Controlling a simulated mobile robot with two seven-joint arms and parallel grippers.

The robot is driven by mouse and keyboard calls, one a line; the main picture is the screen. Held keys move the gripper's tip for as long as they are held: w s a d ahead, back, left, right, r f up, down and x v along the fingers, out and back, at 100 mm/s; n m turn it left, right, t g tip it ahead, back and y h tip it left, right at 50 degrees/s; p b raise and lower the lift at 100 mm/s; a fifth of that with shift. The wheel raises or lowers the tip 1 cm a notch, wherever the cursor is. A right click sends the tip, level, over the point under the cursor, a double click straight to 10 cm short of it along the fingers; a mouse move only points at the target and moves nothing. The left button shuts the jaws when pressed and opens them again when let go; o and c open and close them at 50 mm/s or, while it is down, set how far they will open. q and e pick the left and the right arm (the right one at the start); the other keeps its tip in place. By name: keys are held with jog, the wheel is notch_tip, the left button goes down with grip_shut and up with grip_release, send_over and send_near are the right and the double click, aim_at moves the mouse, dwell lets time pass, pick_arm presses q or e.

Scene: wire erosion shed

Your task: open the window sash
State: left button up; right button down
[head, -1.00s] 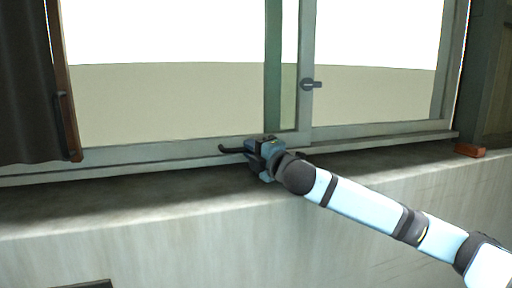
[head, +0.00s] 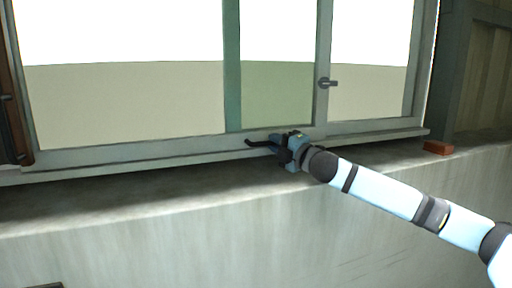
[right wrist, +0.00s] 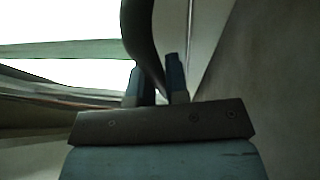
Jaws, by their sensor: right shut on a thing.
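The window sash is a grey-green framed pane. Its upright stile (head: 322,60) carries a small dark latch (head: 328,83). A green-tinted strip of glass (head: 276,95) shows left of this stile, bounded by a second upright (head: 232,70). My right gripper (head: 282,147) is at the bottom rail, shut on a dark curved handle (head: 260,142). In the right wrist view the handle (right wrist: 143,35) passes between the two blue fingertips (right wrist: 157,85). The handle's far attachment is hidden. My left gripper is not in view.
A concrete sill (head: 120,195) runs below the window and is clear to the left. A reddish block (head: 437,147) lies on the sill at the right. A wooden upright (head: 17,110) edges the window at the left.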

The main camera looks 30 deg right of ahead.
jog(key=d, duration=0.2)
jog(key=s+d, duration=0.1)
jog(key=d, duration=0.1)
jog(key=shift+d+b, duration=0.25)
jog(key=shift+b, duration=0.1)
jog(key=shift+s+d, duration=0.1)
jog(key=shift+d, duration=0.2)
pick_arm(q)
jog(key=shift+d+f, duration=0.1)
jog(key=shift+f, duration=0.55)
pick_arm(e)
jog(key=shift+d, duration=0.1)
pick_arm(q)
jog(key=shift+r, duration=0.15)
pick_arm(e)
jog(key=c, duration=1.4)
grip_release()
